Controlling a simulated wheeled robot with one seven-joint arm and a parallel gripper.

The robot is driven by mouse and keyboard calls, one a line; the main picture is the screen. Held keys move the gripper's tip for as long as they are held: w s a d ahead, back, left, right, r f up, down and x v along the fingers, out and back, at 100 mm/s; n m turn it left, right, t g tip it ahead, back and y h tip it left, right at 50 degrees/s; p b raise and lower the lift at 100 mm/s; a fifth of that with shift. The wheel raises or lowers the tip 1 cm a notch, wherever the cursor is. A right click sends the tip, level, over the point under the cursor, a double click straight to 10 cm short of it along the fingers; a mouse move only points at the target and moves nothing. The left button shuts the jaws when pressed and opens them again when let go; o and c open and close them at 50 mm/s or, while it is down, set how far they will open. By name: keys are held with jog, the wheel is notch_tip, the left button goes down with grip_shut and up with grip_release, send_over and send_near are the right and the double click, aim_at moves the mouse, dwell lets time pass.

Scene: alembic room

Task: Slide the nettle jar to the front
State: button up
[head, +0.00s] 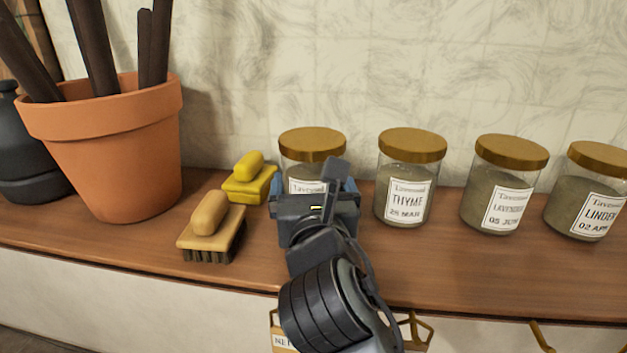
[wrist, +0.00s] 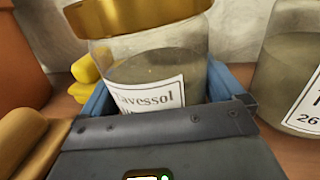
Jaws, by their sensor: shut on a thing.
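A glass jar with a gold lid (head: 311,143) stands on the wooden shelf, the leftmost in a row of jars. Its name line is hidden behind my gripper, so I cannot read whether it says nettle. My gripper (head: 317,190) is in front of the jar, with its blue fingers on either side, shut on it. In the wrist view the jar (wrist: 148,65) sits upright to slightly tilted between the fingers, its label partly covered by the gripper body. A tag starting "NE" (head: 283,342) shows on the shelf front below, partly hidden by my arm.
Thyme (head: 408,175), lavender (head: 500,185) and linden (head: 588,190) jars stand to the right. A wooden brush (head: 210,225), a yellow brush (head: 250,180) and a terracotta pot (head: 115,150) are left. The shelf (head: 460,270) is bare in front of the right-hand jars.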

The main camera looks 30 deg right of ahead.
jog(key=shift+w+a+p+v, duration=0.1)
jog(key=shift+a+p+v, duration=0.15)
jog(key=shift+v, duration=0.8)
jog(key=shift+w+a+p+v, duration=0.1)
jog(key=shift+a+p+v, duration=0.15)
jog(key=shift+v, duration=0.8)
jog(key=shift+w+a+p+v, duration=0.1)
jog(key=shift+a+p+v, duration=0.15)
jog(key=shift+v, duration=0.8)
jog(key=o, duration=0.9)
